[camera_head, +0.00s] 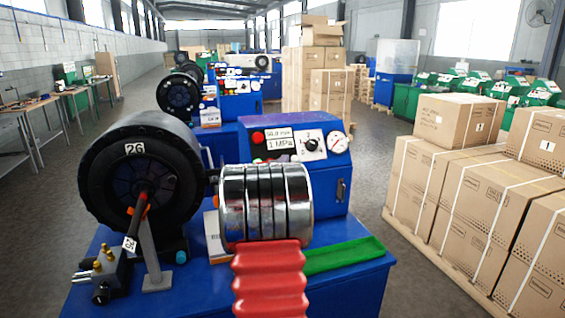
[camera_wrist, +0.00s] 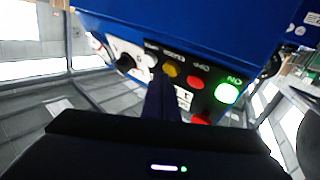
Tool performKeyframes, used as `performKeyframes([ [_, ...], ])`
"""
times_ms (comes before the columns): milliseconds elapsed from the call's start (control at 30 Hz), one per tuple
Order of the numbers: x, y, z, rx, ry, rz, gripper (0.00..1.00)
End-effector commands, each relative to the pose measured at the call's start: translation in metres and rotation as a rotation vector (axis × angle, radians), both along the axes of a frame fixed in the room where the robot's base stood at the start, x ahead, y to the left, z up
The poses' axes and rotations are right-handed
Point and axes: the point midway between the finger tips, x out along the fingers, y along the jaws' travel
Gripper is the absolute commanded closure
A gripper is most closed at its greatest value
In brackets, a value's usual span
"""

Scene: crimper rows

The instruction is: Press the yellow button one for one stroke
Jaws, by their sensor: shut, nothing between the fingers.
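In the wrist view, a blue control panel fills the top and appears upside down. Its dark yellow button (camera_wrist: 171,70) sits just above and slightly right of the tips of my gripper (camera_wrist: 160,78). The gripper's dark fingers are together and hold nothing. The tips look very close to the button, but I cannot tell whether they touch it. A red button (camera_wrist: 196,83) and a lit green button (camera_wrist: 226,93) lie to its right. I do not make out my gripper or the yellow button in the head view.
In the wrist view, a white button (camera_wrist: 150,61) is left of the yellow one, and another red control (camera_wrist: 201,119) is below. Cartons (camera_head: 455,118) stand right.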

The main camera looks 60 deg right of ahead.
Motion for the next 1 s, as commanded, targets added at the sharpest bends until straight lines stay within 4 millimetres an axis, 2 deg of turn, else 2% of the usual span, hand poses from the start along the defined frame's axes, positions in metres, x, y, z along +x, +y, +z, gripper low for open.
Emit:
performKeyframes([
  [1000,0.0039,-0.0043,-0.0033,-0.001,0.000,-0.001,1.00],
])
